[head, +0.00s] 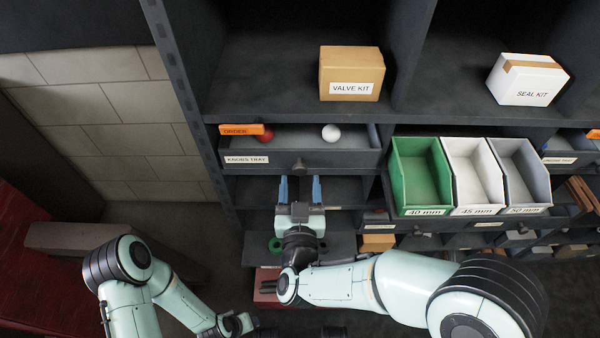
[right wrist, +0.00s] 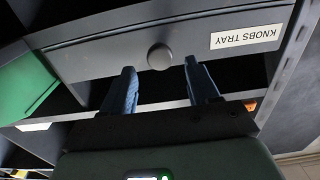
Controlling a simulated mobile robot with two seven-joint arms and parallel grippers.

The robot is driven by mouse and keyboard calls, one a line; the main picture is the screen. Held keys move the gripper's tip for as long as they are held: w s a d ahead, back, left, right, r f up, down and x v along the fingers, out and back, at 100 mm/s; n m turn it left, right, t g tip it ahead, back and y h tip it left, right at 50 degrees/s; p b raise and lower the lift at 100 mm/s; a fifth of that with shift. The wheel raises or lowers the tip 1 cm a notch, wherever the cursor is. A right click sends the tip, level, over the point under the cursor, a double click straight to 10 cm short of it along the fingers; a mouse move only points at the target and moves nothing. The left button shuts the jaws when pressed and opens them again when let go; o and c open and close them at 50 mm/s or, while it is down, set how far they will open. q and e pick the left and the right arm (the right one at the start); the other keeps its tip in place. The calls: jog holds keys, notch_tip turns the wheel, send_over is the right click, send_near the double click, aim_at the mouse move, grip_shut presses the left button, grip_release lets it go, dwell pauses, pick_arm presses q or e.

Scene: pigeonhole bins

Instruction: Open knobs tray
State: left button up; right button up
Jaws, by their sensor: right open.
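The knobs tray (head: 345,161) is a dark grey drawer in the left bay, with a white label and a round knob (head: 299,165) on its front. A red ball (head: 265,134) and a white ball (head: 331,133) show inside over its front wall. I cannot tell how far out it stands. My right gripper (head: 300,180) is open and empty just below the knob in the head view. In the right wrist view the knob (right wrist: 160,57) shows between and slightly beyond the fingertips, apparently untouched. My left gripper (head: 236,323) is low in the head view, its fingers unclear.
An orange order tag (head: 240,129) sits at the tray's left. Green (head: 405,185), white and grey bins stand close on the right. A valve kit box (head: 351,74) and a seal kit box (head: 527,79) sit on the shelf above. A shelf upright (head: 190,105) bounds the left.

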aim_at(300, 171)
jog(key=shift+w, duration=1.75)
pick_arm(q)
jog(key=shift+w+a+f, duration=0.2)
jog(key=shift+w, duration=0.2)
pick_arm(e)
grip_shut()
pick_arm(q)
jog(key=shift+s, duration=0.1)
